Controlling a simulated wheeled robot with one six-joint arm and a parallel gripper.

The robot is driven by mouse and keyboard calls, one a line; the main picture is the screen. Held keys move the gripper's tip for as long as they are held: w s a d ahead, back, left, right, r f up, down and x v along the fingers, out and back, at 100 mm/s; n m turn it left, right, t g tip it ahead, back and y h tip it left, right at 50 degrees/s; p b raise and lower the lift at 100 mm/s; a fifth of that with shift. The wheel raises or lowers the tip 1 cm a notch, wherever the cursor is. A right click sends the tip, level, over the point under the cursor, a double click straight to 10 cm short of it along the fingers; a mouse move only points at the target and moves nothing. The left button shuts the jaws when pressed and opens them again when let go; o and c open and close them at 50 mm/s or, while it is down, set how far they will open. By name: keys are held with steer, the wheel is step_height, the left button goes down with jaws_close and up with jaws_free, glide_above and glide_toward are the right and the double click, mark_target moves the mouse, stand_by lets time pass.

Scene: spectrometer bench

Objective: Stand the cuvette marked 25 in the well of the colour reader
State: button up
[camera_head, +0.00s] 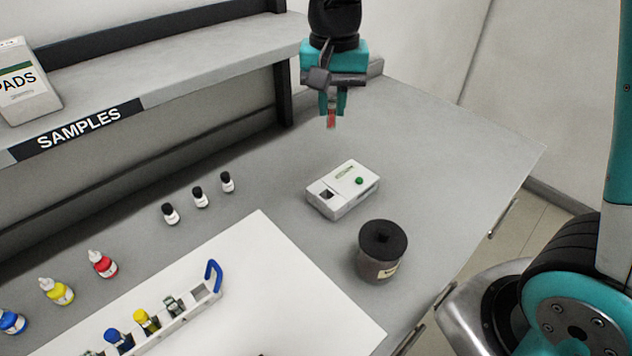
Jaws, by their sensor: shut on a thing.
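My gripper (332,108) hangs at the top middle, above the bench and behind the colour reader. It is shut on a small cuvette (331,119) with a reddish content, which points down between the fingers. Any marking on it is too small to read. The colour reader (345,190) is a white box with a green button and a dark square well (327,194) at its left end. The well looks empty. The cuvette is apart from the reader and above bench height.
A dark-lidded jar (381,250) stands in front of the reader. A white rack (207,298) holds several cuvettes on a white mat (300,310). Small black-capped vials (199,197) and coloured dropper bottles (102,264) stand left. The SAMPLES shelf (180,80) overhangs the back left. Bench right of the reader is clear.

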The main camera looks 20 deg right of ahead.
mark_target(329, 127)
steer(key=shift+w+f, duration=0.2)
steer(key=shift+w, duration=0.1)
step_height(329, 127, down, 20)
steer(key=p, duration=0.2)
steer(key=shift+r+p, duration=0.15)
steer(key=shift+p, duration=0.2)
steer(key=o, duration=0.7)
steer(key=shift+w+r, duration=0.1)
steer(key=shift+n, duration=0.3)
steer(key=r, duration=0.4)
steer(key=r+b, duration=0.1)
steer(key=r, duration=0.3)
steer(key=s+r+b, duration=0.1)
steer(key=r, duration=0.4)
steer(key=shift+a, duration=0.2)
steer(key=s+a+r+n+y, duration=0.1)
steer(key=s+r+n, duration=0.2)
steer(key=s, duration=0.3)
steer(key=s+a+r+n+y, duration=0.1)
steer(key=s+r+n, duration=0.2)
steer(key=s, duration=0.4)
steer(key=s+a+r+n+y, duration=0.2)
steer(key=s+r+n, duration=0.1)
steer(key=s+n, duration=0.2)
steer(key=shift+s+a+r, duration=0.1)
steer(key=shift+s+r, duration=0.05)
steer(key=shift+s, duration=0.4)
steer(key=shift+s+r, duration=0.15)
steer(key=shift+s, duration=0.35)
